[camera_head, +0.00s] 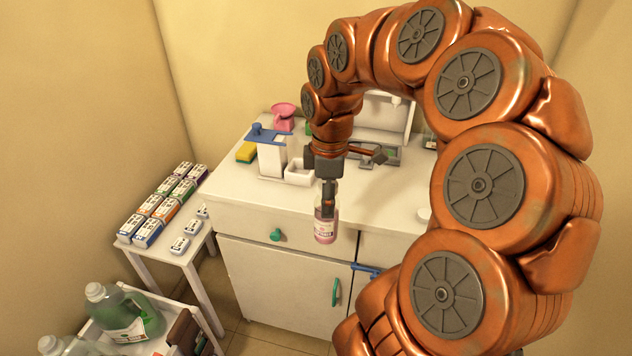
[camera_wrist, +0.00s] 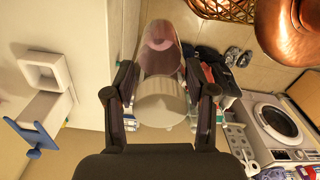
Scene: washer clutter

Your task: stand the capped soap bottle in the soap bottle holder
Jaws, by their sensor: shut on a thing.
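The soap bottle (camera_head: 325,228) is clear with pink liquid and a pale label. My gripper (camera_head: 328,200) points down and is shut on its upper part, holding it upright just off the cabinet's front edge. In the wrist view the bottle's white cap (camera_wrist: 163,102) sits between the two fingers, with the pink body (camera_wrist: 160,42) beyond. A small white square open box (camera_head: 299,175), which looks like the soap bottle holder, stands on the cabinet top, behind and left of the bottle. It also shows empty at left in the wrist view (camera_wrist: 33,58).
On the white cabinet top (camera_head: 245,195) stand a white container with a blue top (camera_head: 271,155), a yellow sponge (camera_head: 246,152) and a pink scale-like item (camera_head: 284,115). A side table (camera_head: 128,245) with several small boxes is at left.

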